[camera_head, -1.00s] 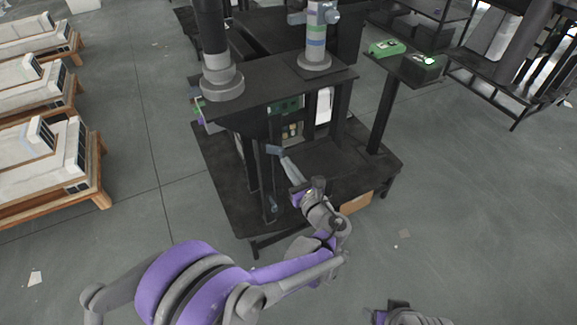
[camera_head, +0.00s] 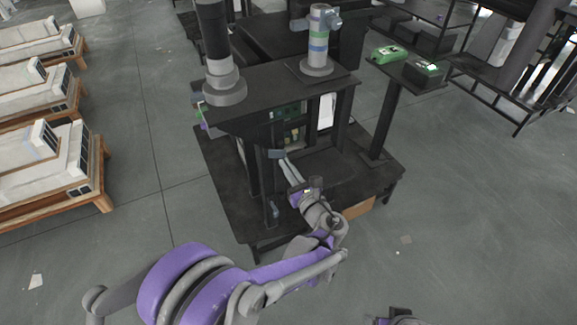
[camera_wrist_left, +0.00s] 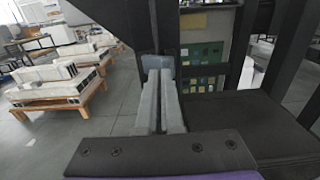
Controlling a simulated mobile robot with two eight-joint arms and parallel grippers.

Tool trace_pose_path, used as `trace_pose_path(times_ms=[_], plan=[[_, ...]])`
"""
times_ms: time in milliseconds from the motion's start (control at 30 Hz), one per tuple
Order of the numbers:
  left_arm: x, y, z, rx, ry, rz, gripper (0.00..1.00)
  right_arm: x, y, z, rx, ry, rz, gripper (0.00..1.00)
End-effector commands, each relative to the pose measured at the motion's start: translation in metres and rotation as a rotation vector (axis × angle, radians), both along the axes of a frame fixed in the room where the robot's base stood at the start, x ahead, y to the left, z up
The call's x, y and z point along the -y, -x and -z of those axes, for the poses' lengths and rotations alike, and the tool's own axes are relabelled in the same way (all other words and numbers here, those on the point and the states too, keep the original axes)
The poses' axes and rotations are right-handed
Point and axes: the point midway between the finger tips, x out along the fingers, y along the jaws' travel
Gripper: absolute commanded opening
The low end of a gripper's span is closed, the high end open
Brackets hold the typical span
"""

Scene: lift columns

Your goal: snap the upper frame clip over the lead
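The upper frame clip (camera_head: 277,154) is a blue-grey piece on a dark upright post of the black frame. In the left wrist view the clip (camera_wrist_left: 158,66) is straight ahead of the fingertips. My left gripper (camera_head: 284,160) reaches up to it from the lower right. Its two pale fingers (camera_wrist_left: 160,82) lie almost together, with a thin dark slit between them, and their tips touch or nearly touch the clip's lower part. I cannot make out the lead or whether the clip is over it. Part of my right wrist shows at the bottom edge; its fingers are not visible.
The black frame's top plate (camera_head: 290,88) overhangs the clip. A panel with green and pale squares (camera_wrist_left: 203,66) stands behind, right of the post. A dark lower deck (camera_head: 225,185) spreads below. Pallets with pale units (camera_head: 60,170) stand left. Open floor lies right.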

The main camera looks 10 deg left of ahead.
Motion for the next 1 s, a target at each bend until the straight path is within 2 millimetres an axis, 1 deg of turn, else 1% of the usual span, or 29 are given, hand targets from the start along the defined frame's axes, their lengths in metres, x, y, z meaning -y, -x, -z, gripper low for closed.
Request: trace_pose_path(times_ms=[800,1000], plan=[[0.037,0.053,0.0,-0.001,0.001,0.005,0.0,0.0,0.0,-0.002,0.001,0.0,0.0,0.72],[0.04,0.057,0.0,-0.001,0.001,0.004,0.0,0.0,0.0,-0.002,0.001,0.0,0.0,0.72]])
